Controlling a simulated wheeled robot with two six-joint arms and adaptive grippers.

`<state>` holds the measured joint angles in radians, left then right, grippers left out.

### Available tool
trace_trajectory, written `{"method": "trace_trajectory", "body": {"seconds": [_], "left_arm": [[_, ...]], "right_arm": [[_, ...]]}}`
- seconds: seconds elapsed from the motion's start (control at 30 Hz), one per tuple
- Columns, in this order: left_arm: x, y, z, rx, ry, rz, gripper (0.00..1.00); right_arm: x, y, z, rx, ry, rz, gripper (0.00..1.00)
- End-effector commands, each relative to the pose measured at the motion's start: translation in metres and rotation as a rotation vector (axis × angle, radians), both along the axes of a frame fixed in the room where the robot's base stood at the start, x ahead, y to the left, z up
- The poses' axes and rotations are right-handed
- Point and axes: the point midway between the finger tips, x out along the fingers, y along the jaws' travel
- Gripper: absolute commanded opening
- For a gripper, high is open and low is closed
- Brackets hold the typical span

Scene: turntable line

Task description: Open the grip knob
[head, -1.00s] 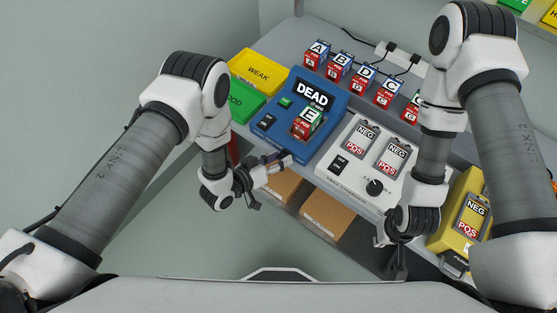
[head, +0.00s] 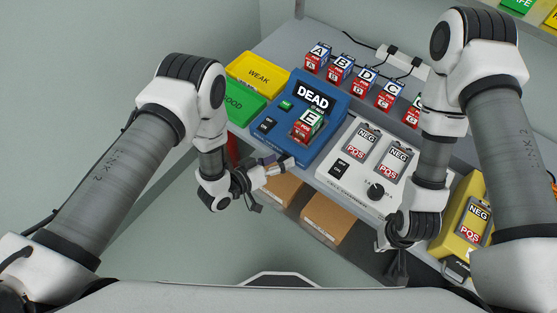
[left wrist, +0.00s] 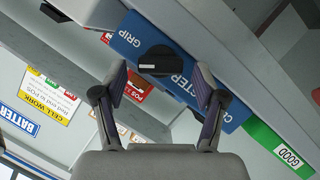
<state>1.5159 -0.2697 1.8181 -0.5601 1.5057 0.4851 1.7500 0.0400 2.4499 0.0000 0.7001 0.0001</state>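The grip knob (left wrist: 160,60) is a black knob on the blue front face marked GRIP, in the left wrist view. It belongs to the blue tester (head: 325,92) whose display reads DEAD; a battery marked E (head: 308,124) sits in it. My left gripper (left wrist: 162,80) is open, its two fingers spread to either side of the knob and seemingly short of it. In the head view my left gripper (head: 279,166) is at the tester's front edge, where the knob is hidden. My right gripper (head: 396,266) hangs low in front of the bench; its fingers are unclear.
A white charger (head: 330,182) with a black dial stands right of the tester. Yellow WEAK (head: 240,82) and green GOOD (head: 222,108) trays lie left. Several lettered batteries (head: 340,66) stand behind. Cardboard boxes (head: 327,215) sit below the bench. A yellow device (head: 450,235) is at right.

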Motion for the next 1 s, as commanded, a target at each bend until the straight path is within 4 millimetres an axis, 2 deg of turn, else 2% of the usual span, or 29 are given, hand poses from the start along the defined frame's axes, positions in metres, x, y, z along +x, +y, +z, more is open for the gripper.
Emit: {"method": "trace_trajectory", "body": {"seconds": [0.17, 0.27, 0.53, 0.7, 1.0], "left_arm": [[-0.003, 0.002, 0.000, 0.001, 0.004, 0.000, 0.71], [-0.010, 0.012, 0.003, 0.003, 0.004, 0.003, 0.71], [-0.050, 0.061, 0.023, 0.002, 0.007, 0.007, 0.71], [-0.069, 0.082, 0.033, 0.002, 0.004, 0.003, 0.71], [-0.074, 0.086, 0.036, 0.001, 0.001, -0.001, 0.71]], "right_arm": [[0.000, 0.000, 0.000, 0.000, 0.000, 0.000, 0.00], [0.000, 0.000, 0.000, 0.000, 0.000, 0.000, 0.00], [0.000, 0.000, 0.000, 0.000, 0.000, 0.000, 0.00], [0.000, 0.000, 0.000, 0.000, 0.000, 0.000, 0.00], [0.000, 0.000, 0.000, 0.000, 0.000, 0.000, 0.00]]}}
